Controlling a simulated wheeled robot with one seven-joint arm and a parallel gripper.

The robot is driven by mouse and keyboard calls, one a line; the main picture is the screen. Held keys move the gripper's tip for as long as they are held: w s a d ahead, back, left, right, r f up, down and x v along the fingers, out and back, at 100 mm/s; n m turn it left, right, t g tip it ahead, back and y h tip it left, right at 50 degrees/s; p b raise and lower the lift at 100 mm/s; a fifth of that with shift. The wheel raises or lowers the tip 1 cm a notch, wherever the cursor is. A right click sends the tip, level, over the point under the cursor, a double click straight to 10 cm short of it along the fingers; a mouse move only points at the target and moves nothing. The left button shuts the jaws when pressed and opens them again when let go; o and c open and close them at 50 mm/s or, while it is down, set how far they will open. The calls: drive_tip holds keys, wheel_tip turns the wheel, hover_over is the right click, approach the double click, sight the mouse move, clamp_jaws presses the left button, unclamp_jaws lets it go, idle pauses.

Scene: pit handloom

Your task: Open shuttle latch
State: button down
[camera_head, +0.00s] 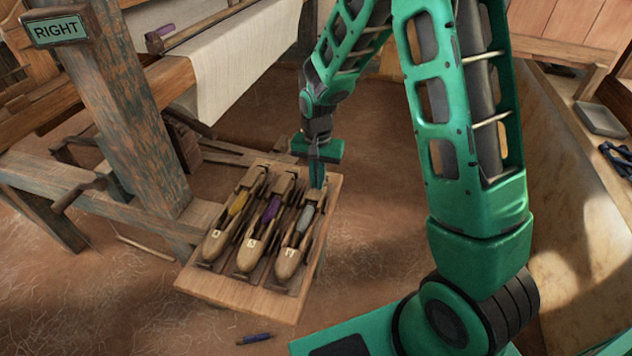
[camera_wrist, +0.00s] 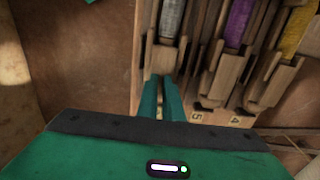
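Three wooden shuttles lie side by side on a wooden board (camera_head: 240,300): a left one with a yellow bobbin (camera_head: 238,204), a middle one with a purple bobbin (camera_head: 271,210) and a right one with a grey bobbin (camera_head: 305,217). My gripper (camera_head: 316,184) points down at the far end of the right shuttle. In the wrist view the gripper (camera_wrist: 161,82) has its two fingers slightly apart, close to the wooden latch piece (camera_wrist: 161,58) at the end of the grey-bobbin shuttle (camera_wrist: 171,18). I cannot tell whether the fingertips touch it. Nothing is clearly held.
White cloth (camera_head: 235,65) hangs behind. A bench with a grey tray (camera_head: 600,120) stands at the right.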

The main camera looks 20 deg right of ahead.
drive_tip(key=shift+a, duration=0.2)
drive_tip(key=shift+n, duration=0.4)
drive_tip(key=n, duration=1.3)
drive_tip(key=shift+n, duration=2)
drive_tip(key=c, duration=1.9)
unclamp_jaws()
